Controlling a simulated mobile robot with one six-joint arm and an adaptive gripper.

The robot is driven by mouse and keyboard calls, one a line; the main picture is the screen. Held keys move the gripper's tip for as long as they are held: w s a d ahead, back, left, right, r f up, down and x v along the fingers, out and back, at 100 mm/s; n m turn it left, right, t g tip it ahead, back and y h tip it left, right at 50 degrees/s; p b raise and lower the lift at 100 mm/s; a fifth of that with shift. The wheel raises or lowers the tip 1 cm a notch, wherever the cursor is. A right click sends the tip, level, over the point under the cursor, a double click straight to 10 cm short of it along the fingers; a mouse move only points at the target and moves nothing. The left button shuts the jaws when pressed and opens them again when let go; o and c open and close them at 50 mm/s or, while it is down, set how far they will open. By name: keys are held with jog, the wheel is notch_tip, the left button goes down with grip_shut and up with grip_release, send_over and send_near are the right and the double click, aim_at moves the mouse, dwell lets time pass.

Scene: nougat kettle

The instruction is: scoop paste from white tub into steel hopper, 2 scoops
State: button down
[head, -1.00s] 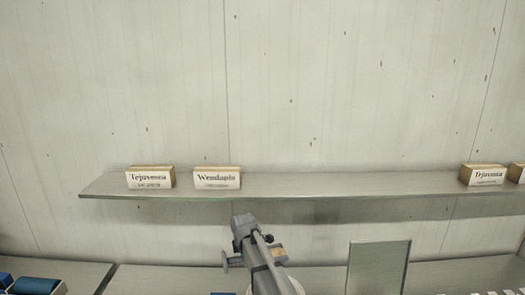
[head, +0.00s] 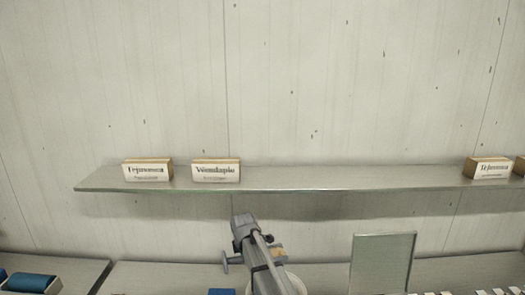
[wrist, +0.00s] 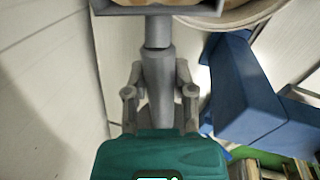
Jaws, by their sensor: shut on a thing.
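In the wrist view my gripper (wrist: 158,94) is shut on the grey handle of a scoop (wrist: 158,72). The scoop's square grey head is cut off by the top edge, with tan material showing in it. A round, pale rim (wrist: 240,18), perhaps the white tub's, curves behind the scoop head at the upper right. Its inside is mostly out of frame. I cannot make out the steel hopper in either view.
A large blue object (wrist: 245,95) stands close to the right of my gripper. In the head view a wall shelf (head: 300,178) carries labelled blocks (head: 216,171). An upright greenish panel (head: 381,264) stands right of my arm. A box with a blue item (head: 32,283) is at lower left.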

jog(key=s+b+x, duration=0.1)
jog(key=b+x, duration=0.5)
jog(key=x, duration=0.1)
jog(key=shift+s, duration=0.25)
